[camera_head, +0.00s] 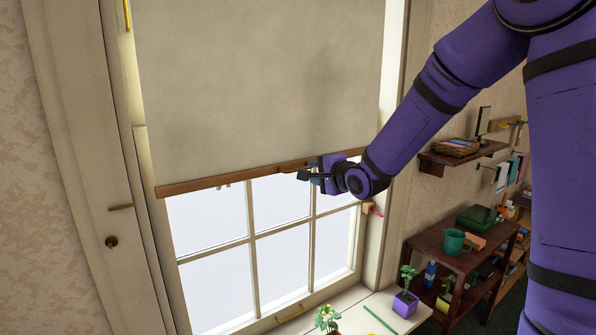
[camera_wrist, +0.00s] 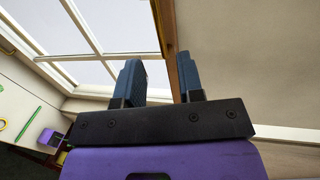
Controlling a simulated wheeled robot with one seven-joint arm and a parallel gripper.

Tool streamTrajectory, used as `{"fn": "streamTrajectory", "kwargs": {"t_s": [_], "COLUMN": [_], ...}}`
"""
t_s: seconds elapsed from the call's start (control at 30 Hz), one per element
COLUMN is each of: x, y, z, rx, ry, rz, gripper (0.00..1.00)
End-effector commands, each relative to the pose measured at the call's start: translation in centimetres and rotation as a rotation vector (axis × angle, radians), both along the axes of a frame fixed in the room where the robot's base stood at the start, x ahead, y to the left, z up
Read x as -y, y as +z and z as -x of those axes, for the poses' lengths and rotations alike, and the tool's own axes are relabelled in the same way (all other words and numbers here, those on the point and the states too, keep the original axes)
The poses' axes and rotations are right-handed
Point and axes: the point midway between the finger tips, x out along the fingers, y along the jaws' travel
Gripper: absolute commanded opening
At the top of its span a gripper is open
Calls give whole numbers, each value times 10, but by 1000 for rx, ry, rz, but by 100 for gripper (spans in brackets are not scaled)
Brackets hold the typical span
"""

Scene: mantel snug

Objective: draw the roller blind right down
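The beige roller blind (camera_head: 260,90) covers the upper part of the window, and the lower panes (camera_head: 245,250) are bare. My gripper (camera_head: 308,176) is at the right half of this bar. In the wrist view, the fingers of my gripper (camera_wrist: 160,82) are apart. The bar (camera_wrist: 164,30) passes between or just beyond them, nearer the right finger, with a gap to the left finger. Contact cannot be made out. The blind (camera_wrist: 245,60) fills the right side there.
The window sill (camera_head: 350,306) below holds a purple pot (camera_head: 405,304) with a plant, a flowering plant (camera_head: 327,319) and a green stick (camera_head: 380,320). A dark table (camera_head: 450,262) with a teal mug (camera_head: 453,241) and a wall shelf (camera_head: 460,158) stand at right.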

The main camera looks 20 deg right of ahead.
Motion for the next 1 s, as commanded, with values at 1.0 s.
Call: {"fn": "streamTrajectory", "kwargs": {"t_s": [1.0], "x": [-28], "y": [-19], "z": [-85], "rx": [-1], "ry": [0], "rz": [2], "gripper": [26]}}
